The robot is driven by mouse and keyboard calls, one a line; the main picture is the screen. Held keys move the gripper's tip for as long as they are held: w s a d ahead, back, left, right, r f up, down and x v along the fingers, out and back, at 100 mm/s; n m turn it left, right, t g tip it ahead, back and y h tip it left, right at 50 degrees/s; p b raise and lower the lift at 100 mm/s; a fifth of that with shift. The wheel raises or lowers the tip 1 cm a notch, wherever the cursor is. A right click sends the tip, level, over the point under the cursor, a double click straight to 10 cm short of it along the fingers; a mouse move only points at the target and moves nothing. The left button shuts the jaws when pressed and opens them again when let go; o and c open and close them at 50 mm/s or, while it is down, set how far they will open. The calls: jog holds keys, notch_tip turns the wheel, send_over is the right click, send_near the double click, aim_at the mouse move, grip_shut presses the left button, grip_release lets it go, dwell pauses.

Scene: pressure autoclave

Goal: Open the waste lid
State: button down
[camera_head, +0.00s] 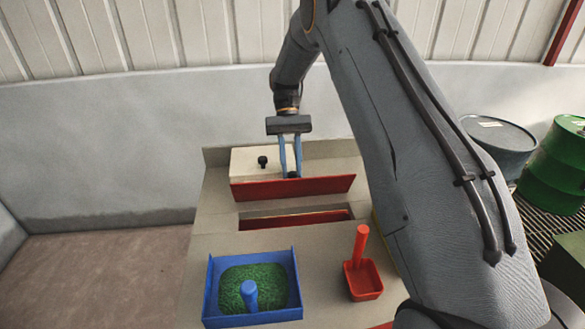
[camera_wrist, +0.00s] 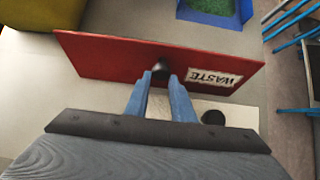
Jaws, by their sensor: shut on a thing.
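The red waste lid (camera_head: 315,186) stands raised, steeply tilted, behind a red-edged rectangular opening (camera_head: 295,219) in the beige worktop. In the wrist view the lid (camera_wrist: 110,58) crosses the picture and bears a white "WASTE" label (camera_wrist: 215,77). My gripper (camera_head: 291,174) is at the lid's back side, its two blue fingers shut on a small dark knob (camera_wrist: 161,66) on the lid. The gripper also shows in the wrist view (camera_wrist: 158,76), fingertips on either side of the knob.
A cream box (camera_head: 245,164) with a black knob (camera_head: 262,161) sits behind the lid. In front are a blue tray of green granules (camera_head: 210,290) with a blue handle (camera_head: 249,295) and a red scoop (camera_head: 362,280). Blue (camera_head: 498,150) and green drums (camera_head: 556,165) stand at right.

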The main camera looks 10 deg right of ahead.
jog(key=shift+f, duration=0.1)
jog(key=c, duration=1.5)
grip_release()
jog(key=shift+w, duration=0.1)
jog(key=b+v, duration=0.2)
jog(key=v, duration=0.5)
jog(key=shift+w+r, duration=0.2)
jog(key=shift+r, duration=0.15)
jog(key=shift+r, duration=0.1)
